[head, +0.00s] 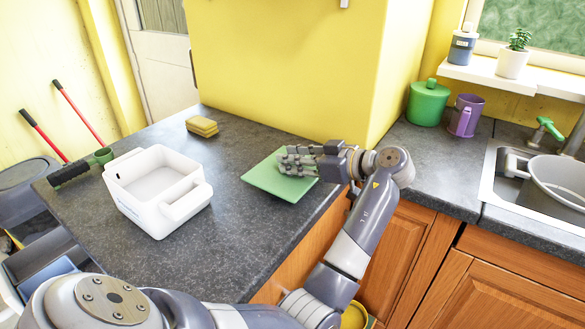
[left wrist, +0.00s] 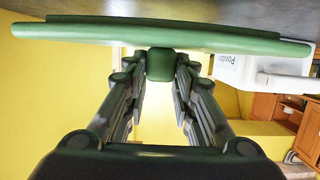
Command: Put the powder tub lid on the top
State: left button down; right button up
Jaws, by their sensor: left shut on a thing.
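The powder tub (head: 163,227) is a white open box with a handle at its front right, standing on the dark counter; its inside looks empty. It also shows in the left wrist view (left wrist: 240,68), with printed lettering on its side. The lid (head: 268,182) is a flat green square to the right of the tub, apart from it. My left gripper (head: 291,160) is over the lid and shut on its green knob (left wrist: 160,65). The lid's edge (left wrist: 160,35) spans the left wrist view, close to the counter; I cannot tell whether it touches. My right gripper is out of view.
A yellow sponge stack (head: 202,126) lies at the back of the dark counter (head: 240,235). A black-handled green tool (head: 82,168) lies at its left edge, by the tub. A yellow wall block rises behind the lid. Counter between tub and lid is clear.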

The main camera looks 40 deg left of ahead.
pick_arm(q)
notch_tip(320, 180, down, 3)
jog(key=shift+r, duration=0.1)
jog(key=c, duration=1.3)
grip_release()
jog(key=v, duration=0.7)
jog(key=shift+d+r, duration=0.1)
jog(key=shift+d, duration=0.15)
jog(key=shift+r, duration=0.1)
